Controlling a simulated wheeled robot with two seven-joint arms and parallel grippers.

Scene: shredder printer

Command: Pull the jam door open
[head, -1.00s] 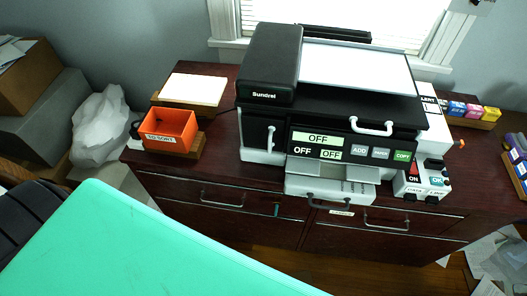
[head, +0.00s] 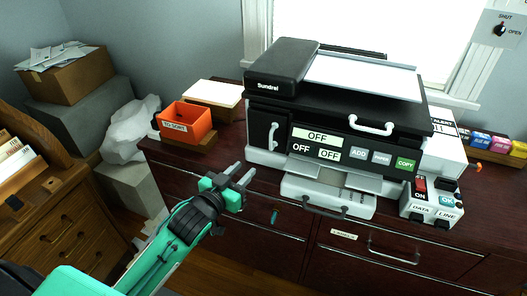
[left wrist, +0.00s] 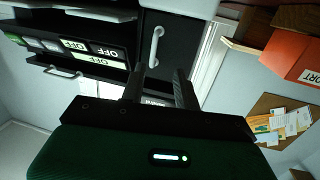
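The printer (head: 330,110) stands on the dark wooden cabinet. The jam door appears to be the black panel (head: 262,126) at the left of its front, with a white upright handle (head: 273,136). The panel looks closed. My left gripper (head: 243,172) is below and left of this handle, apart from it, with its two fingers spread and nothing between them. In the left wrist view the white handle (left wrist: 156,46) on the black panel (left wrist: 168,30) shows beyond the open fingers (left wrist: 160,88). My right gripper is not in view.
An orange bin (head: 188,122) stands left of the printer. A paper tray (head: 328,196) juts out below the printer's control panel. A switch box (head: 432,204) sits at its right front. A wooden drawer unit (head: 62,215) stands at the far left.

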